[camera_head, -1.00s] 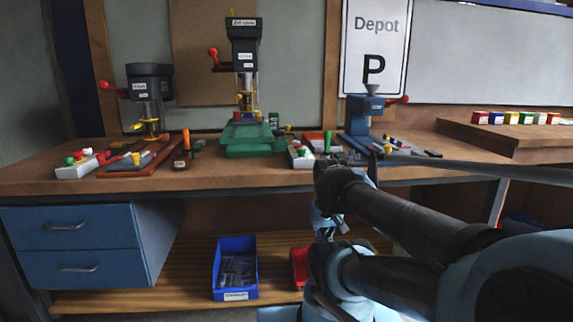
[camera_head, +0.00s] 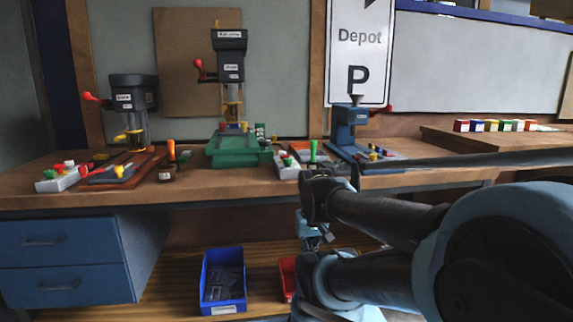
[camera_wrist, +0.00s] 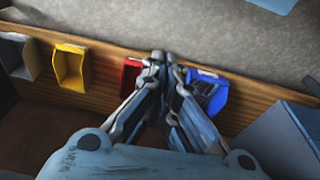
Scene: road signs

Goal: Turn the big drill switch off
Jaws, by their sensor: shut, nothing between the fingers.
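The big drill (camera_head: 229,68) is the tallest press, dark grey with a red lever and a green base (camera_head: 238,150), standing mid-bench in the head view. A small green box (camera_head: 260,132) is by its right side. A white box with red and green knobs (camera_head: 287,168) sits at the bench front, right of the base. I cannot tell which part is the big drill's switch, or its setting. My gripper (camera_wrist: 160,57) is shut and empty in the wrist view, pointing at the lower shelf.
A smaller dark drill (camera_head: 133,95) stands left, with another white button box (camera_head: 60,178). A blue press (camera_head: 348,127) stands right. Blue (camera_head: 222,282) and red (camera_head: 287,277) bins sit on the lower shelf.

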